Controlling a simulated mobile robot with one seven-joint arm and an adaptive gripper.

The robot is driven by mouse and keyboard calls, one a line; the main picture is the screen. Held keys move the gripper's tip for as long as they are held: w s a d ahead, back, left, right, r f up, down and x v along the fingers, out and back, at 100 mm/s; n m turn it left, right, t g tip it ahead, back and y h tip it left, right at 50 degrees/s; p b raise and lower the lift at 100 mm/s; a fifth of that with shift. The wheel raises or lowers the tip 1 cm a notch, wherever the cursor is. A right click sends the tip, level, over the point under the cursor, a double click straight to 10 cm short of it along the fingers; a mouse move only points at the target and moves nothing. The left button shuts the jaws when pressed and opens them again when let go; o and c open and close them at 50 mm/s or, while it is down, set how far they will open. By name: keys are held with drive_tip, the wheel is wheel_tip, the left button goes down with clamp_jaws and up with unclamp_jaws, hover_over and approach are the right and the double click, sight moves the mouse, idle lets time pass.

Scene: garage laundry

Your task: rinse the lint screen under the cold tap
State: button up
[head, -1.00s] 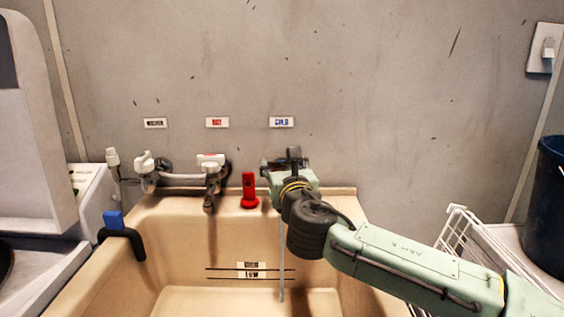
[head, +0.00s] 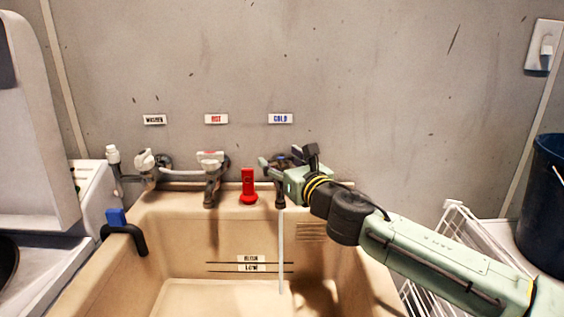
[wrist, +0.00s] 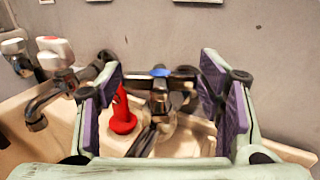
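The cold tap (head: 280,195) stands at the back right of the beige sink, under the blue COLD label (head: 281,118). A pale stream of water (head: 281,250) falls from it into the basin. My gripper (head: 284,166) is at the top of the cold tap. In the wrist view my gripper (wrist: 162,88) is open, its purple pads wide apart on either side of the tap, whose blue cap (wrist: 160,72) shows between them. No pad visibly presses on the tap. I cannot pick out the lint screen in either view.
A red upright piece (head: 248,187) stands on the sink ledge close left of the cold tap. The hot tap (head: 210,180) is farther left. A white wire rack (head: 462,235) and a dark bucket (head: 550,200) are right.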

drive_tip(key=shift+o, duration=1.2)
drive_tip(key=v, duration=1.2)
